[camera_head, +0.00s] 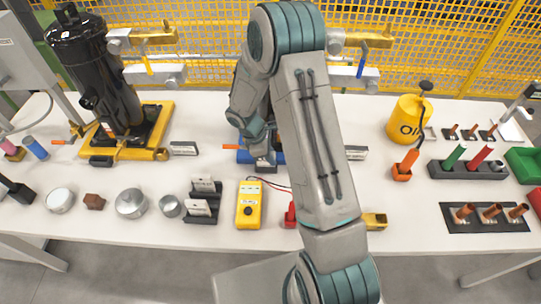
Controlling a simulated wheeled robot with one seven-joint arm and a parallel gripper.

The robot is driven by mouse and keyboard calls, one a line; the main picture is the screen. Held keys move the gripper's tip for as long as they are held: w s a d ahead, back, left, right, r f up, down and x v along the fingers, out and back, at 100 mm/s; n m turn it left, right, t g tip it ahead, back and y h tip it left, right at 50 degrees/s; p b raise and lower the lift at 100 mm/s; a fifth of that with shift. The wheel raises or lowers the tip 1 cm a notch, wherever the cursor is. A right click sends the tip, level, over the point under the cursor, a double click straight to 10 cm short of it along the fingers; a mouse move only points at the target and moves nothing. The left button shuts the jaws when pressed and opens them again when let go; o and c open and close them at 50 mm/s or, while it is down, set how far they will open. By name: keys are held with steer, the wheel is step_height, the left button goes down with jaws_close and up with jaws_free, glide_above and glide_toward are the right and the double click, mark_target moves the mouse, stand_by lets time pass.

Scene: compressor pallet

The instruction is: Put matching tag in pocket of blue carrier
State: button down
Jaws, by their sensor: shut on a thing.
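The blue carrier (281,157) lies at the table's middle, mostly hidden behind my arm; blue shows on both sides of my gripper. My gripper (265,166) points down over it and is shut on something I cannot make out. I cannot tell whether it touches the carrier. White tags stand in a dark stepped holder, one in the rear step (204,185) and one in the front step (199,207). A dark piece with a white label (356,153) lies right of the blue carrier. A similar labelled piece (184,148) lies beside the yellow carrier (160,133).
A black compressor (92,65) stands on the yellow carrier. A yellow meter (249,207) with a red lead lies in front of the blue carrier. Round metal parts (131,203) stand left of the holder. A yellow oil can (405,120) stands at right.

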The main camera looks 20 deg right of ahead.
steer(key=shift+f, duration=0.25)
steer(key=c, duration=1.3)
jaws_free()
steer(key=shift+c, duration=0.2)
steer(key=c, duration=0.4)
steer(key=shift+o, duration=0.2)
steer(key=shift+r, duration=0.1)
steer(key=shift+r+p, duration=2.35)
steer(key=shift+r, duration=1.15)
steer(key=shift+f, duration=0.1)
